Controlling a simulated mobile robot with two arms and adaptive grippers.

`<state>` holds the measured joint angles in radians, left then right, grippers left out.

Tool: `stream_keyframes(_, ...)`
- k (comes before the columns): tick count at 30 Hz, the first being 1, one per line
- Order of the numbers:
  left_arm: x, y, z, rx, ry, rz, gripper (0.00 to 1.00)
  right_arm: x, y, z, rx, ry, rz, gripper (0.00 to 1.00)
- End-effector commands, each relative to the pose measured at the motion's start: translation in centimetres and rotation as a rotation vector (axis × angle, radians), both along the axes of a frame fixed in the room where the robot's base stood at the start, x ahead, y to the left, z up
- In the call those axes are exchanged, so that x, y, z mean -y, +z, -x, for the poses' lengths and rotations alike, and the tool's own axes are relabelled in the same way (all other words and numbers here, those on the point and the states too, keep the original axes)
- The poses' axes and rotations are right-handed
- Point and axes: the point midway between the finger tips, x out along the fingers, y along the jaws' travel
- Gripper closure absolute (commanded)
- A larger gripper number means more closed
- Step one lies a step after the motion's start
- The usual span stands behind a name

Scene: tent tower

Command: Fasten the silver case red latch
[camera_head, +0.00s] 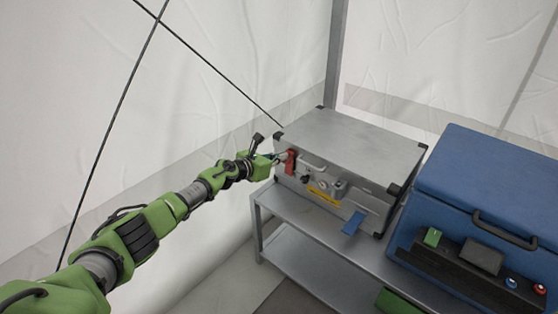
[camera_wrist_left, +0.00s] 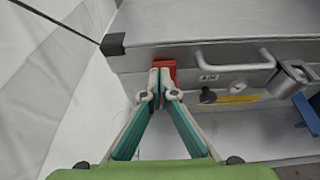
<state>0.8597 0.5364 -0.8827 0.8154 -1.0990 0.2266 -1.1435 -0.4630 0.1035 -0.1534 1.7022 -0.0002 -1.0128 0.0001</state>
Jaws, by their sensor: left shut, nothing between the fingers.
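The silver case (camera_head: 350,145) stands on a grey metal shelf, its lid down. Its red latch (camera_head: 290,162) is at the left end of the front face; it also shows in the left wrist view (camera_wrist_left: 165,66), just beyond my fingertips. My left gripper (camera_head: 277,157) is shut and empty, with its fingertips at the red latch. In the left wrist view my left gripper (camera_wrist_left: 160,90) covers the lower part of the latch, and I cannot tell whether it touches. A blue latch (camera_head: 353,222) hangs out from the right part of the case's front. My right gripper is not in view.
A large blue case (camera_head: 490,185) with a black handle and a control panel stands close on the right. The grey shelf (camera_head: 300,222) has a lower level with a green object (camera_head: 395,301). White tent wall and a dark cable are on the left.

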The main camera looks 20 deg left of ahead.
Motion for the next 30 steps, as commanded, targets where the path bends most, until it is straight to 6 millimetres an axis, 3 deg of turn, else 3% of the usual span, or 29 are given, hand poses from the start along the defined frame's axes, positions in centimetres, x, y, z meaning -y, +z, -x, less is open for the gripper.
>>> stream_keyframes(23,0.1,0.3,-0.3,0.0,0.0,0.0,1.0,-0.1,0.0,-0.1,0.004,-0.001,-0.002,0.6)
stream_keyframes(30,-0.7,1.0,0.8,0.005,0.002,-0.01,1.0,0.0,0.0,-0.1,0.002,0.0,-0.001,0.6)
